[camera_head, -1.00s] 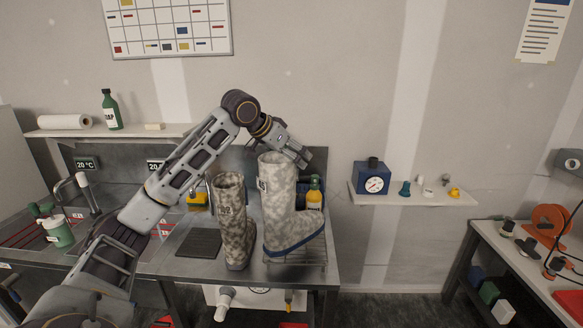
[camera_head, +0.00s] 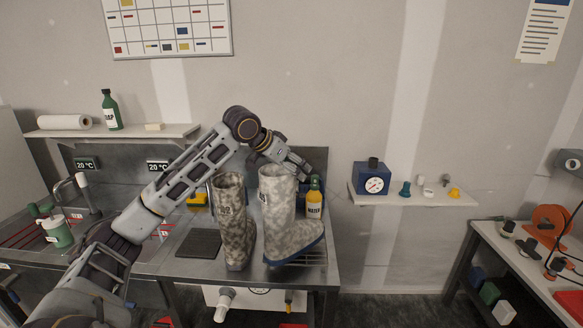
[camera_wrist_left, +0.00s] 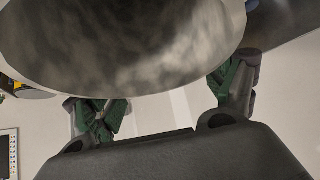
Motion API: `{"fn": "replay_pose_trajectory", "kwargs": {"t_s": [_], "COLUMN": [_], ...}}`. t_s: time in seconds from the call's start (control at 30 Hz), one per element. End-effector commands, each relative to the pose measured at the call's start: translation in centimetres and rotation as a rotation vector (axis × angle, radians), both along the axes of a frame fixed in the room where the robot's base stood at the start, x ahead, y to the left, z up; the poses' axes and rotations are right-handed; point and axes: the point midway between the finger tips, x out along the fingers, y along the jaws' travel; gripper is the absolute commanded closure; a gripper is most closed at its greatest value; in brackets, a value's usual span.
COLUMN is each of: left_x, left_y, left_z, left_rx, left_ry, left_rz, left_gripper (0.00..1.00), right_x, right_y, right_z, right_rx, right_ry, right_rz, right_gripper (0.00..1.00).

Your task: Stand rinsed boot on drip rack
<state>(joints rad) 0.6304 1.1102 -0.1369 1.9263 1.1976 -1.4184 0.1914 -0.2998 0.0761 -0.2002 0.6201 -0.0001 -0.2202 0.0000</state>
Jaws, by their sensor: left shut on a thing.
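A mottled grey boot with a blue sole (camera_head: 291,225) is at the right part of the bench, slightly tilted, toe to the right. Its sole is at the wire drip rack (camera_head: 317,256); I cannot tell whether it rests on it. My left gripper (camera_head: 293,170) is shut on this boot at its top, behind the shaft. In the left wrist view the boot's shaft (camera_wrist_left: 130,40) fills the top between the two fingers. A second mottled boot with a brown sole (camera_head: 234,222) stands upright on the bench to the left. My right gripper is not in view.
A dark mat (camera_head: 199,243) lies left of the second boot. A wall shelf (camera_head: 415,198) holds a blue dial box (camera_head: 371,177). A soap bottle (camera_head: 111,110) stands on the upper shelf.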

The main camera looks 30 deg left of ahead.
Motion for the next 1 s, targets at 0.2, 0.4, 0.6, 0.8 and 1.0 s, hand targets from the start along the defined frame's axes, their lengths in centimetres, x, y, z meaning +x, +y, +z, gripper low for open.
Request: {"fn": "replay_pose_trajectory", "kwargs": {"t_s": [0.2, 0.4, 0.6, 0.8, 1.0], "left_x": [0.0, 0.0, 0.0, -0.4, -1.9], "left_y": [0.0, 0.0, 0.0, 0.1, 0.5], "left_z": [-0.1, -0.1, -0.1, 0.5, 2.0], "left_rx": [0.000, 0.000, 0.000, 0.000, 0.001], "left_ry": [0.000, 0.000, 0.000, -0.002, -0.001], "left_rz": [0.000, 0.000, 0.000, 0.000, 0.000], "left_gripper": [0.00, 0.00, 0.00, 0.00, 0.00], "right_x": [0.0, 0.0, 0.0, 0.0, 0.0], "right_y": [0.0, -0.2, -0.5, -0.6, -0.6], "right_z": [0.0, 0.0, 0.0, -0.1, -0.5], "right_rx": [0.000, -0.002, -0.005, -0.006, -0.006], "right_ry": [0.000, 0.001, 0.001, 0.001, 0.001], "right_rz": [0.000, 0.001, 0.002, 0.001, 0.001], "right_gripper": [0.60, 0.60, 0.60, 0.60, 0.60]}}
